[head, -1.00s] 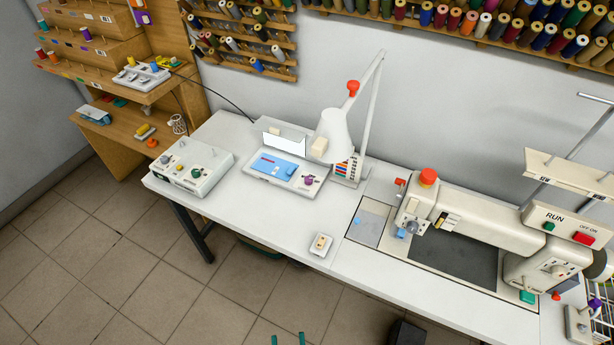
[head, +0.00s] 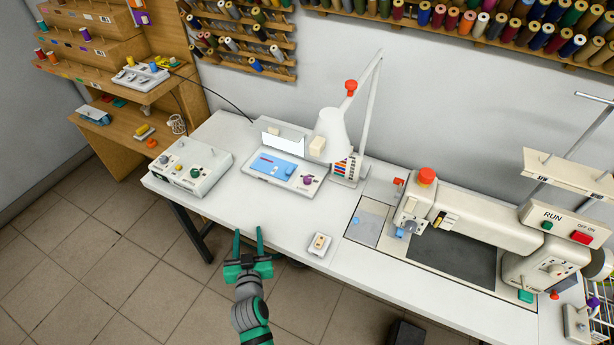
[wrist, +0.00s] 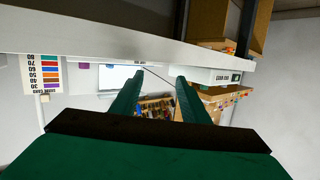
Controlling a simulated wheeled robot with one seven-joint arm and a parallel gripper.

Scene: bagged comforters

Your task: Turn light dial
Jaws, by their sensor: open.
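A white desk lamp (head: 333,130) stands at the back of the white table (head: 270,226), with a red knob (head: 351,88) on its arm. A flat device left of the lamp has a blue panel (head: 277,166) and a purple dial (head: 308,181). A control box (head: 192,168) at the table's left end carries several small knobs. Which dial is the light's, I cannot tell. My green gripper (head: 248,232) is open and empty near the table's front edge, apart from all dials. In the wrist view its fingers (wrist: 158,78) are spread with nothing between them.
A small switch box (head: 319,244) lies near the front edge, right of my gripper. A sewing machine (head: 470,222) fills the table's right side. A wooden shelf unit (head: 115,75) stands at the left. The tabletop before the flat device is clear.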

